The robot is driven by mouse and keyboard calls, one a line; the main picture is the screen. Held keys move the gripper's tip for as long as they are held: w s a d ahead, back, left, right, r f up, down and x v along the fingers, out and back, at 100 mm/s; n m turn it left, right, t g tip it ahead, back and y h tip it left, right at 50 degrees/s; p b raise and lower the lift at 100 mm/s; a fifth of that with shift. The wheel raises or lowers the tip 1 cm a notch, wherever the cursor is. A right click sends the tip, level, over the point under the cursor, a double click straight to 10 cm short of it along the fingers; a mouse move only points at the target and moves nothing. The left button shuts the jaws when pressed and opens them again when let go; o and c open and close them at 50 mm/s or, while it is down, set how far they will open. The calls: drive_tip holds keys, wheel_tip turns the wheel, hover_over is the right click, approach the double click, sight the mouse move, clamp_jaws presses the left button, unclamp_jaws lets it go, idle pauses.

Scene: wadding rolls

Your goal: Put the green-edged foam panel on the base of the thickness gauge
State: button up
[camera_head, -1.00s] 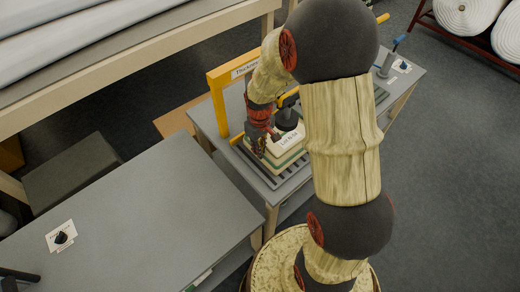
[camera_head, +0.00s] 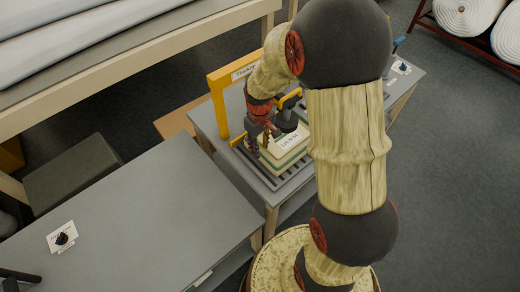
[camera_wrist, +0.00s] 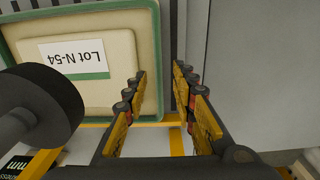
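The green-edged foam panel (camera_head: 285,157) is a cream slab with a white "Lot N-54" label. It lies on the grey slatted base (camera_head: 281,181) of the thickness gauge, beside its yellow frame (camera_head: 219,108). The wrist view shows the panel (camera_wrist: 108,110) at left, its label upside down. My gripper (camera_head: 266,146) is at the panel's left side in the head view. In the wrist view my gripper (camera_wrist: 158,92) has its fingers apart, one over the panel and one beyond its edge. Whether they touch it is unclear.
A dark round part (camera_wrist: 40,100), apparently the gauge's, hangs close at left in the wrist view. A grey table (camera_head: 140,215) with a small dark knob on a card (camera_head: 62,238) stands at left. White rolls (camera_head: 470,15) lie on a rack at upper right.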

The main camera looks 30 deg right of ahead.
drive_tip(key=s+a+r+t+p, duration=0.1)
drive_tip(key=s+a+r, duration=0.1)
drive_tip(key=r, duration=0.5)
drive_tip(key=s+a+r+m+t, duration=0.1)
drive_tip(key=s+a+r, duration=0.15)
drive_tip(key=r, duration=0.55)
drive_tip(key=s+a+r+t+p, duration=0.1)
drive_tip(key=s+r, duration=0.2)
drive_tip(key=r, duration=0.4)
drive_tip(key=s+a+r+m+t, duration=0.1)
drive_tip(key=s+a+r, duration=0.3)
drive_tip(key=s, duration=0.6)
wheel_tip(320, 180, up, 2)
drive_tip(key=shift+t, duration=0.8)
wheel_tip(320, 180, down, 3)
drive_tip(key=b, duration=0.3)
drive_tip(key=shift+c, duration=0.6)
